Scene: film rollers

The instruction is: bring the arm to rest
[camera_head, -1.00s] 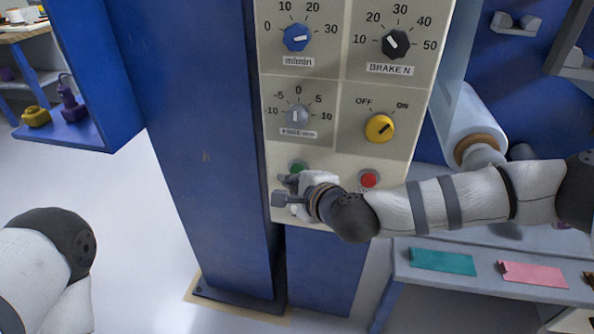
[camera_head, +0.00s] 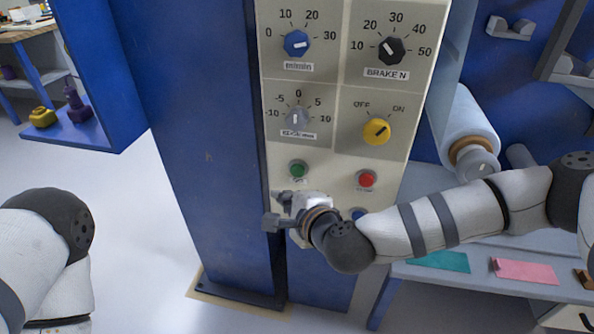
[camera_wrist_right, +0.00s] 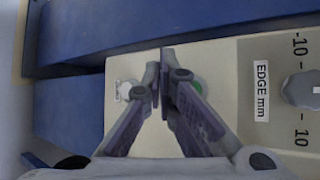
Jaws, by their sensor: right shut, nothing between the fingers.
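My right gripper (camera_head: 274,208) is shut and empty, in front of the lower left of the cream control panel (camera_head: 330,165). In the right wrist view its fingertips (camera_wrist_right: 162,78) meet, with the green button (camera_wrist_right: 199,84) partly hidden behind them. In the head view the green button (camera_head: 297,169) shows clear above the gripper. The red button (camera_head: 366,179) is to its right, and a blue button (camera_head: 358,214) is partly hidden by my right arm. My left arm shows at the lower left; its gripper is out of view.
The panel carries a blue knob (camera_head: 297,43), a black knob (camera_head: 391,50), a grey knob (camera_head: 295,118) and a yellow switch (camera_head: 376,130) turned towards ON. A film roller (camera_head: 468,130) and a bench (camera_head: 480,282) with teal and pink pieces are at the right. A blue shelf (camera_head: 95,137) is at the left.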

